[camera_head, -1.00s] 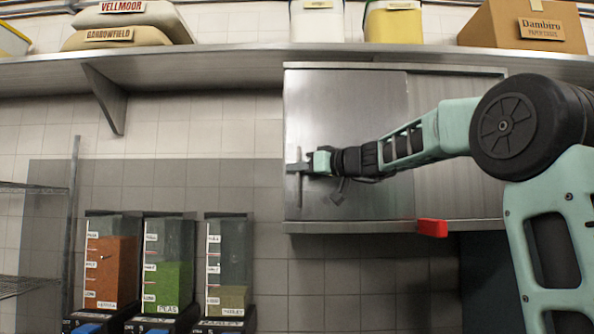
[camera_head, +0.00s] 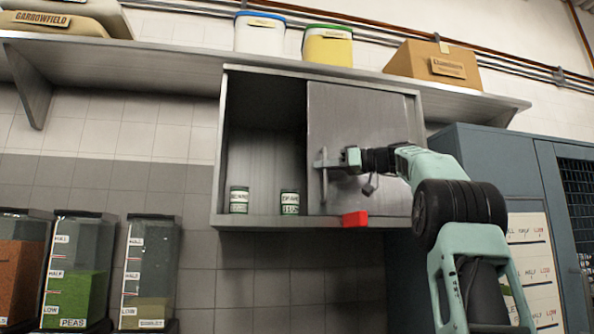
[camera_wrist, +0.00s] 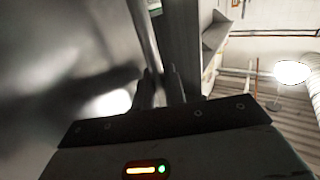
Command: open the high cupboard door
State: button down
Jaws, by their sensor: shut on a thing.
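The high cupboard (camera_head: 262,225) is a steel wall cabinet under a shelf, in the middle of the head view. Its sliding door (camera_head: 365,115) stands toward the right, so the left half is open and shows the inside. My gripper (camera_head: 326,168) is shut on the upright bar handle (camera_head: 323,187) at the door's left edge. In the wrist view the handle bar (camera_wrist: 144,35) runs down between the two fingers (camera_wrist: 160,90). The fingertips are small and partly hidden in the head view.
Two labelled cans (camera_head: 239,200) (camera_head: 290,203) stand on the cupboard floor. A red block (camera_head: 355,219) is at the cupboard's lower edge. Tubs and a box (camera_head: 432,66) stand on the shelf above. Clear dispensers (camera_head: 150,265) are at lower left, and a blue-grey locker (camera_head: 495,160) is at right.

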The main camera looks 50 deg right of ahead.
jog(key=shift+s+d, duration=0.6)
jog(key=shift+d, duration=0.25)
jog(key=shift+s+d, duration=0.55)
jog(key=shift+d, duration=0.3)
jog(key=c, duration=1.8)
grip_release()
jog(key=shift+r, duration=0.1)
jog(key=v, duration=1.7)
jog(key=shift+s+d, duration=0.1)
jog(key=shift+s, duration=0.1)
